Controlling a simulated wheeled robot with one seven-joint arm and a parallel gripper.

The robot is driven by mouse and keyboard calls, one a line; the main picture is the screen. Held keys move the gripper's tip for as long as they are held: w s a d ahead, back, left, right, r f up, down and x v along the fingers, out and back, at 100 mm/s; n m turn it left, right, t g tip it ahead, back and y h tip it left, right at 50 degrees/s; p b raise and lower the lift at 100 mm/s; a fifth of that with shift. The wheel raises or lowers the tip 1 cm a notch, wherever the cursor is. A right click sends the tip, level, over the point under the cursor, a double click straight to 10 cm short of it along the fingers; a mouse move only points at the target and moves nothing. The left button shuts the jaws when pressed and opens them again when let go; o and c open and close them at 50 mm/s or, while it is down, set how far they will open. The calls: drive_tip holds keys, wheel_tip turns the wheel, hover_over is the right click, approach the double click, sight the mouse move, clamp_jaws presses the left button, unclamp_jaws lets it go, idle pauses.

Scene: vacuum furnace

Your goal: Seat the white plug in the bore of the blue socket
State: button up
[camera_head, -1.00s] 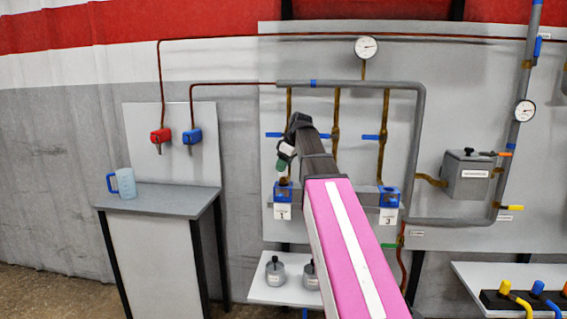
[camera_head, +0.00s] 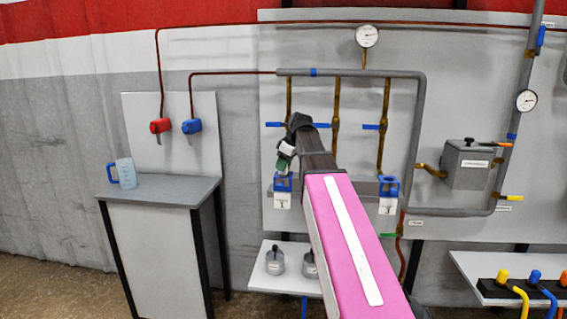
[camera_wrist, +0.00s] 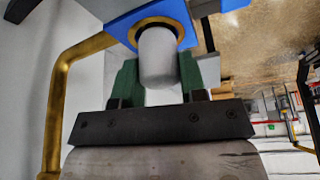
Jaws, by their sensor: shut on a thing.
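The white plug (camera_wrist: 160,60) is a plain cylinder between the green fingers of my gripper (camera_wrist: 158,82) in the wrist view. My gripper is shut on it. The plug's far end overlaps the brass-ringed bore of the blue socket (camera_wrist: 122,26); I cannot tell how far it is inside. In the head view, my gripper (camera_head: 283,161) is right above the blue socket (camera_head: 283,184) with the label 1 below it. The plug is hard to make out there.
A second blue socket (camera_head: 388,187), labelled 3, is to the right on the panel. Brass pipes (camera_head: 335,120) with blue handles run above. Grey weights (camera_head: 275,262) stand on a shelf below. A side table (camera_head: 165,190) with a jug (camera_head: 125,173) is at left.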

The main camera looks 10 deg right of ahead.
drive_tip(key=shift+f, duration=0.15)
drive_tip(key=shift+f, duration=0.1)
drive_tip(key=shift+c, duration=0.8)
drive_tip(key=shift+s+f, duration=0.1)
clamp_jaws()
drive_tip(key=o, duration=1.2)
unclamp_jaws()
drive_tip(key=shift+o, duration=0.2)
drive_tip(key=v, duration=1.1)
drive_tip(key=shift+a, duration=0.1)
